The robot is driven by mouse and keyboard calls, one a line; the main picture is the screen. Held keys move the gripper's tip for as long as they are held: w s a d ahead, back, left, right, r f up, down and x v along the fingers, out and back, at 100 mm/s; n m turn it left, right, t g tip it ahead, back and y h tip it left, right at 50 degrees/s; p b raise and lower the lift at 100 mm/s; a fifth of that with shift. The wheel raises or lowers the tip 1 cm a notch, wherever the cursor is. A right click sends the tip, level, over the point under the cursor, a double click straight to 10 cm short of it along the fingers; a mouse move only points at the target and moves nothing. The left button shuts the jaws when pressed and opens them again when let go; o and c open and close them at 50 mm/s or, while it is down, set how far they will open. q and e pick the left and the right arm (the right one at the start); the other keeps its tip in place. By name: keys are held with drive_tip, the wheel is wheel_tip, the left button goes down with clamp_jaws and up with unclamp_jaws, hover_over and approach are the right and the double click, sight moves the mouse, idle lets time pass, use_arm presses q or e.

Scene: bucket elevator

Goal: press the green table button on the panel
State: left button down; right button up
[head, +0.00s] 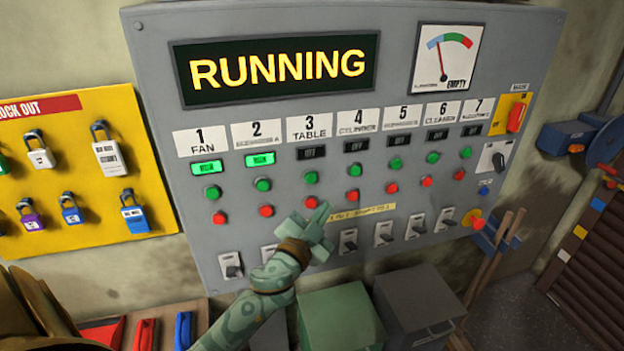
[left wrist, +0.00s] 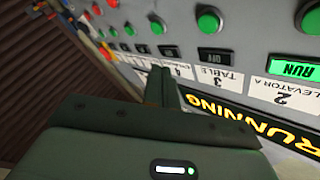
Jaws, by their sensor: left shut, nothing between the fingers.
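The green table button (head: 311,177) is in column 3 of the grey panel, under the "3 TABLE" label (head: 312,128) and a dark lamp (head: 311,152). My left gripper (head: 319,208) is shut and empty. In the head view its fingertips appear just below the green button, over the red table button (head: 310,203), which is partly covered. In the left wrist view, turned upside down, the green table button (left wrist: 208,22) is up and right of the shut fingers (left wrist: 161,84). I cannot tell how far the fingertips are from the panel. My right gripper is not in view.
The display (head: 278,68) reads RUNNING. The fan lamp (head: 206,167) and column 2 lamp (head: 260,159) are lit green. Neighbouring green and red buttons are close by, with switches (head: 349,241) below. A yellow lock-out board (head: 83,185) is at the left; boxes (head: 340,318) stand below.

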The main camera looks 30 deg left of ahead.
sight(317, 177)
use_arm(q)
drive_tip(key=shift+w+a+b, duration=0.25)
drive_tip(key=shift+w+a, duration=1.1)
drive_tip(key=shift+a, duration=0.3)
drive_tip(key=shift+w+a+b, duration=0.25)
drive_tip(key=shift+w+a, duration=1.1)
drive_tip(key=shift+a, duration=0.25)
drive_tip(key=shift+w+a, duration=0.1)
drive_tip(key=shift+a, duration=0.05)
drive_tip(key=shift+w+a, duration=0.15)
drive_tip(key=shift+w+a, duration=0.3)
drive_tip(key=shift+a, duration=0.1)
idle(0.4)
idle(0.3)
drive_tip(key=shift+s+d, duration=0.55)
drive_tip(key=shift+d, duration=0.1)
drive_tip(key=shift+s+d+p, duration=0.7)
drive_tip(key=shift+s+d, duration=0.95)
drive_tip(key=shift+d, duration=0.3)
